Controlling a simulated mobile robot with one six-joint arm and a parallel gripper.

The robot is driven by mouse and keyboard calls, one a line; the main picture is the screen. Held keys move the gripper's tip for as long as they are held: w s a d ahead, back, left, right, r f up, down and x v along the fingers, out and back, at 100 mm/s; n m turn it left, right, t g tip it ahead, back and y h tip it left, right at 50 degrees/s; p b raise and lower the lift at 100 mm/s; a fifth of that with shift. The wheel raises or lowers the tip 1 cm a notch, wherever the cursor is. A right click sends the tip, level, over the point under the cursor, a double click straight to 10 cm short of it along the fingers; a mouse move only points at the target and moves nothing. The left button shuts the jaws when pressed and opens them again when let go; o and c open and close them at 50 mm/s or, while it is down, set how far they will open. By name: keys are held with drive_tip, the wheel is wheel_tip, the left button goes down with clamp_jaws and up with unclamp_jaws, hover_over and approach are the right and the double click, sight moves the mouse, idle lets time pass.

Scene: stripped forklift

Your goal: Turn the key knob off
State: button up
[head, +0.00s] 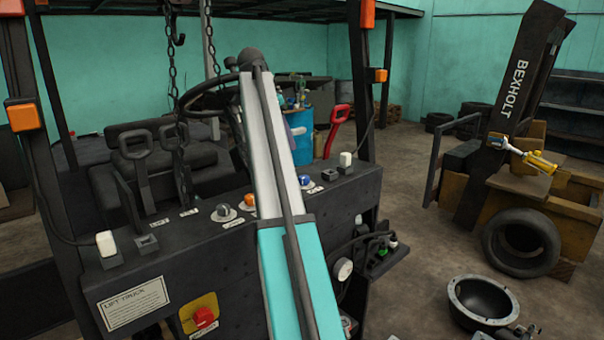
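The dark control panel of the stripped forklift (190,265) spans the middle of the head view. Several small knobs sit along its top, with white labels too small to read. Another blue knob (304,180) is to the right of my arm. I cannot tell which one is the key knob or how it is turned. My arm crosses the panel and hides part of it. My gripper does not show.
A red emergency button (203,317) is on the panel front. White switches (106,243) stand at its ends. Levers (140,160), a steering wheel (205,97) and hanging chains (170,62) are behind it. A red handle (337,125) rises at right. Floor at right holds a metal bowl (482,299).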

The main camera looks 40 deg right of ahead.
sight(304, 177)
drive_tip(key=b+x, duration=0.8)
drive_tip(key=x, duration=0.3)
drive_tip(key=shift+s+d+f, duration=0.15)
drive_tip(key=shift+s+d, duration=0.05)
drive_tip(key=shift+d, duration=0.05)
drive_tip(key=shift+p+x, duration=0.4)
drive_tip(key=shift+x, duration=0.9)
